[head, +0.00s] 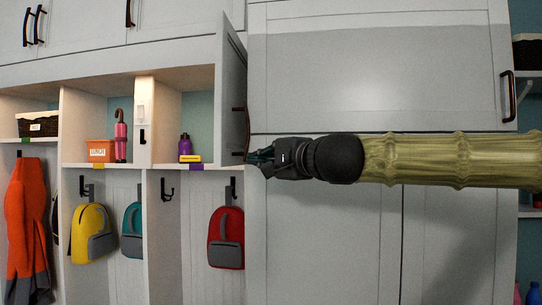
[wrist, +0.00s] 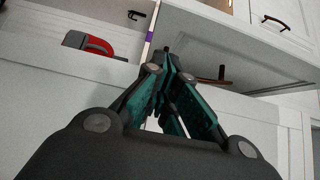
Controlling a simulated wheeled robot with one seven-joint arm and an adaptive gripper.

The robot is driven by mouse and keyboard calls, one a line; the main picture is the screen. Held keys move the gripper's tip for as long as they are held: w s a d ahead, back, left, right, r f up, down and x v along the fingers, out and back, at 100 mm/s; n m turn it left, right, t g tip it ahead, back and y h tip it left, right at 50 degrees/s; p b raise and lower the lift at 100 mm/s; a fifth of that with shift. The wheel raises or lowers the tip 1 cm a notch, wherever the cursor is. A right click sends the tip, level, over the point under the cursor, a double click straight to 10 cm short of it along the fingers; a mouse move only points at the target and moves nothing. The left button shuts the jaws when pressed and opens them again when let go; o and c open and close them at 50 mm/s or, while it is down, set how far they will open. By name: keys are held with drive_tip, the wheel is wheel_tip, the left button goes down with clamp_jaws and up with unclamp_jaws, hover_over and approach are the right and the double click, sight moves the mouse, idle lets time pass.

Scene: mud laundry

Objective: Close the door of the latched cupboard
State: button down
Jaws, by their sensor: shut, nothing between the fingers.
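The cupboard door (head: 232,85) stands open, swung outward and seen nearly edge-on, at the right side of the cubby holding a purple bottle (head: 186,146). Its dark bar handle (head: 240,109) is on the face toward the right. A dark latch (head: 142,136) is on the white post left of that cubby. My gripper (head: 259,157) is shut and empty, close to the door's lower part; I cannot tell if it touches. In the wrist view the teal fingers (wrist: 168,58) are together near the door (wrist: 225,50) and its handle (wrist: 211,79).
Tall white cabinets (head: 325,230) stand behind my arm. A yellow box (head: 190,159) lies by the bottle in the cubby. Below hang a red backpack (head: 226,238), a teal backpack (head: 133,230) and a yellow backpack (head: 91,232). An orange bin (head: 101,151) sits in the cubby farther left.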

sight(228, 159)
drive_tip(key=shift+w+a+p, duration=0.35)
drive_tip(key=shift+w+a, duration=0.1)
drive_tip(key=shift+a, duration=0.4)
drive_tip(key=shift+w+a+p, duration=0.3)
drive_tip(key=shift+w+a, duration=0.1)
drive_tip(key=shift+a, duration=0.4)
drive_tip(key=shift+w+a+p, duration=0.35)
drive_tip(key=shift+w+a, duration=0.1)
drive_tip(key=shift+a, duration=0.4)
